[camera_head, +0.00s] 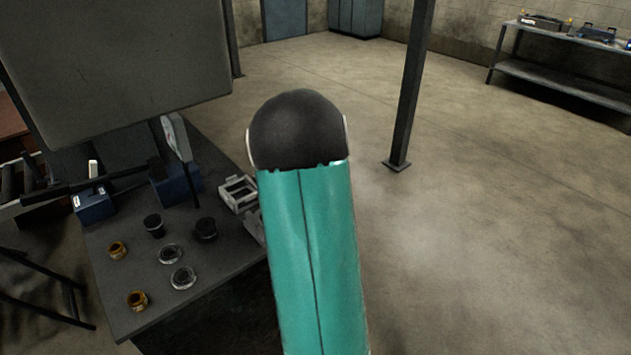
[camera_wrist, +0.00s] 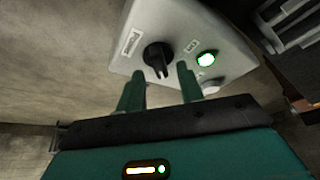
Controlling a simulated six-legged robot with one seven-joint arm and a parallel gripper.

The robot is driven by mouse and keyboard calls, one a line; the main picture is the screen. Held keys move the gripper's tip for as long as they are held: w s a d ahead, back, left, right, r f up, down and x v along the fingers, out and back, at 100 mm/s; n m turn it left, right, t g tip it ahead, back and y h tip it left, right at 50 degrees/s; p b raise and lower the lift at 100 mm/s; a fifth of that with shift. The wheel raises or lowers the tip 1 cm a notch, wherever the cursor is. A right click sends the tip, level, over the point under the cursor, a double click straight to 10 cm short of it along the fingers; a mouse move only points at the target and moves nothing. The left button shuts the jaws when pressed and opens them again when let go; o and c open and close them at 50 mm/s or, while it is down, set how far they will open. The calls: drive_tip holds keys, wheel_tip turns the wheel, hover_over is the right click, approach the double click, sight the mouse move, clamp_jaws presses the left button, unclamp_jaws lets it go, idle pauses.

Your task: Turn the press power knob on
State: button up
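The press power knob (camera_wrist: 157,57) is black, on a light grey control box (camera_wrist: 185,22) in the wrist view. A lit green lamp or button (camera_wrist: 206,59) sits to its right, with a pale round button (camera_wrist: 211,86) below that. My gripper (camera_wrist: 161,71) is open, with its two teal fingers apart and pointing at the box. The knob shows between and just beyond the fingertips, and nothing is held. I cannot tell whether a finger touches it. In the head view, my arm hides the gripper and I cannot make out the knob.
In the head view, a dark workbench (camera_head: 225,262) at left bears several rings, dark cylinders and a blue block (camera_head: 95,205). A large grey panel (camera_head: 115,60) hangs above it. A dark post (camera_head: 408,85) stands right of my arm. Open floor (camera_head: 480,230) lies to the right.

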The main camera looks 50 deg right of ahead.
drive_tip(key=v, duration=1.2)
drive_tip(key=shift+s, duration=0.1)
